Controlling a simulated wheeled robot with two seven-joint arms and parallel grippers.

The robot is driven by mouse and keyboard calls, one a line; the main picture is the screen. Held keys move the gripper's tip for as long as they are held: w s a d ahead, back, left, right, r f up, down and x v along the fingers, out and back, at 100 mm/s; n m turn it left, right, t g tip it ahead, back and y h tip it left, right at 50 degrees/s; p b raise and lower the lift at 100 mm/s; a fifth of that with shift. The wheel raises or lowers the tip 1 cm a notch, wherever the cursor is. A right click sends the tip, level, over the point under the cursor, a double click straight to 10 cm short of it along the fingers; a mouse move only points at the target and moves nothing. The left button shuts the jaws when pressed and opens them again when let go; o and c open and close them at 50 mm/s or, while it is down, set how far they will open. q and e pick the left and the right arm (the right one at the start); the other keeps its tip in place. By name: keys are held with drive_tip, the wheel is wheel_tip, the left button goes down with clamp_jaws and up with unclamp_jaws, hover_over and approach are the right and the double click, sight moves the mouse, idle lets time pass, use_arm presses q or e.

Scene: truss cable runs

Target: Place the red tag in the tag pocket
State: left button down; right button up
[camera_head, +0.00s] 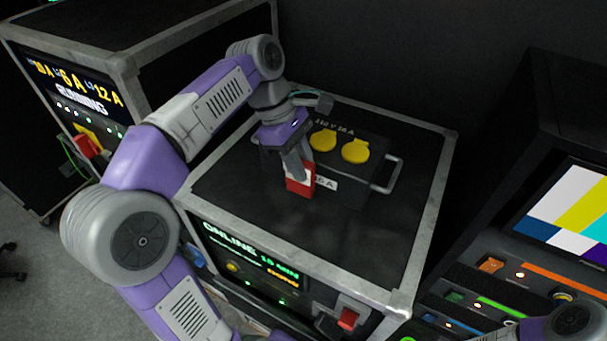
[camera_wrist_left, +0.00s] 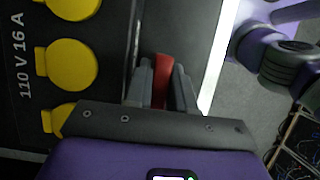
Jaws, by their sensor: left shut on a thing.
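My left gripper (camera_head: 297,169) is shut on the red tag (camera_head: 300,187), a small upright red piece. It holds the tag at the front of a black box with yellow round caps, beside a white label (camera_head: 326,183). In the left wrist view the tag (camera_wrist_left: 161,82) sits between the two grey fingers (camera_wrist_left: 160,92). I cannot make out the tag pocket; the tag and fingers cover part of the box front. Whether the tag touches the box or the case top is unclear. My right gripper is not in view.
The black box (camera_head: 350,185) has a side handle (camera_head: 389,175) and stands on a black case with a metal-edged top (camera_head: 240,205). Another case (camera_head: 127,42) stands at the left. A console with a colour-bar screen (camera_head: 570,215) is at the right. The case top's front is clear.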

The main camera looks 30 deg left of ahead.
sight(307, 189)
use_arm(q)
drive_tip(key=shift+f+b, duration=0.35)
drive_tip(key=shift+f, duration=1.35)
drive_tip(key=shift+f, duration=0.1)
drive_tip(key=c, duration=1.2)
unclamp_jaws()
drive_tip(key=shift+c, duration=0.2)
